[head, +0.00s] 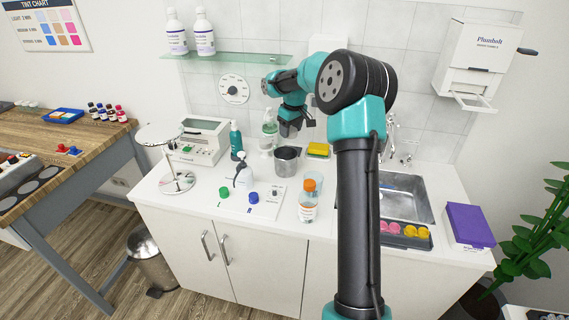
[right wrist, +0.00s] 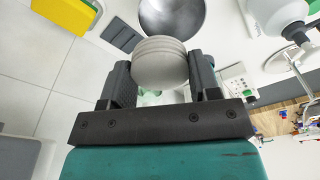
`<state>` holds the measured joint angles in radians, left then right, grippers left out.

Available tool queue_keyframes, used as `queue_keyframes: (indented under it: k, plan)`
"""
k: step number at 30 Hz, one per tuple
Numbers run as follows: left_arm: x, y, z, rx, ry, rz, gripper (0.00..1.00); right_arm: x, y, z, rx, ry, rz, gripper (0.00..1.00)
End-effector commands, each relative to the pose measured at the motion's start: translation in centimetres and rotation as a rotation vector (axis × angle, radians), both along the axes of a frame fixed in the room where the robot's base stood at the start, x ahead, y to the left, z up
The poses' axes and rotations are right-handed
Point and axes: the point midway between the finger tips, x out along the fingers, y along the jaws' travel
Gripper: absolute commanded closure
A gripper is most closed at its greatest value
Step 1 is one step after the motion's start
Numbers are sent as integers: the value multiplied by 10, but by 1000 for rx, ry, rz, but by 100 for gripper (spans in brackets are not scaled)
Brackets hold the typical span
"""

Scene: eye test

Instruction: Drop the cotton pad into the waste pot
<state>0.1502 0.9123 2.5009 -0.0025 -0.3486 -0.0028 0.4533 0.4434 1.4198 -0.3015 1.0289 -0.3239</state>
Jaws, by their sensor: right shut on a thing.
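My right gripper (right wrist: 162,72) is shut on a pale, round, ridged thing, which I take as the cotton pad (right wrist: 160,60), held between its two fingers. In the head view my right gripper (head: 290,128) hangs over the back of the counter, and the pad cannot be made out there. A grey metal pot, which I take as the waste pot (head: 287,160), stands upright on the counter below the gripper. In the right wrist view the pot (right wrist: 172,14) shows beyond the pad, partly cut off by the frame. My left gripper is not in view.
A pump bottle (head: 268,132) stands beside the pot at the back. A yellow sponge (head: 318,149) lies to its right. A white spray bottle (head: 243,178) and an orange-capped bottle (head: 308,203) stand in front. The sink (head: 405,205) is at right.

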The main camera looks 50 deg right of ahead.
Motion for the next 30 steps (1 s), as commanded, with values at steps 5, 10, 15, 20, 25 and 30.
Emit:
queue_keyframes:
  k: [5, 10, 15, 20, 25, 30]
  plan:
    - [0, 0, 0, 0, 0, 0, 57, 0, 0, -17, 0, 1, 0, 63]
    - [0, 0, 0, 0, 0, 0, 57, 0, 0, -25, 0, 0, 0, 63]
    - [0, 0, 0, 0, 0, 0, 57, 0, 0, -25, 0, 0, 0, 63]
    - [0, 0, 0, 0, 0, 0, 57, 0, 0, -25, 0, 0, 0, 39]
    - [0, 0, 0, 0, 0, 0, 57, 0, 0, -25, 0, 0, 0, 23]
    - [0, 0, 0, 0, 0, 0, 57, 0, 0, -25, 0, 0, 0, 14]
